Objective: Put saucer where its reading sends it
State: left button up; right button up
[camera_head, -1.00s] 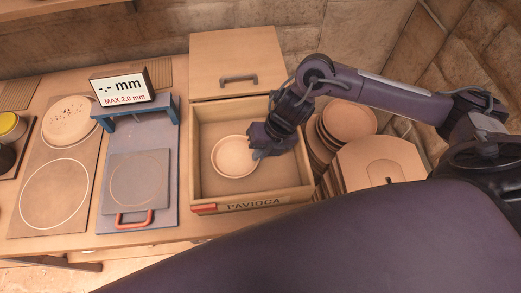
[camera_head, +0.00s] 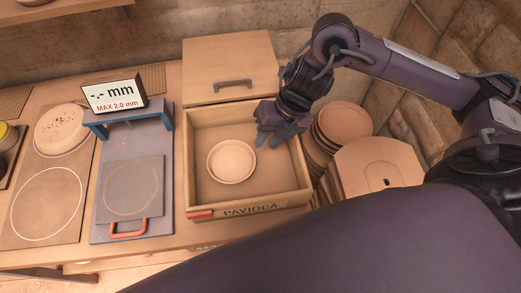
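A pale round saucer (camera_head: 231,161) lies flat inside the open wooden crate (camera_head: 297,185) marked PAVIOCA. My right gripper (camera_head: 270,143) is over the crate's back right part, up and right of the saucer and apart from it. Its fingers look spread, with nothing between them. The gauge (camera_head: 162,205) has a grey plate (camera_head: 133,187) with a ring outline, and this plate is empty. Its display (camera_head: 114,92) reads "-.- mm" and "MAX 2.0 mm". My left gripper is out of view.
A wooden panel with a handle (camera_head: 230,65) is behind the crate. Stacked saucers (camera_head: 345,122) and a slotted wooden piece (camera_head: 388,183) stand right of it. A speckled round plate (camera_head: 62,128) lies on a board (camera_head: 20,232) with an empty white ring. A red handle (camera_head: 128,230) fronts the gauge.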

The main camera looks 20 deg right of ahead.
jog(key=v, duration=0.3)
jog(key=shift+d+r, duration=0.15)
jog(key=shift+r, duration=0.25)
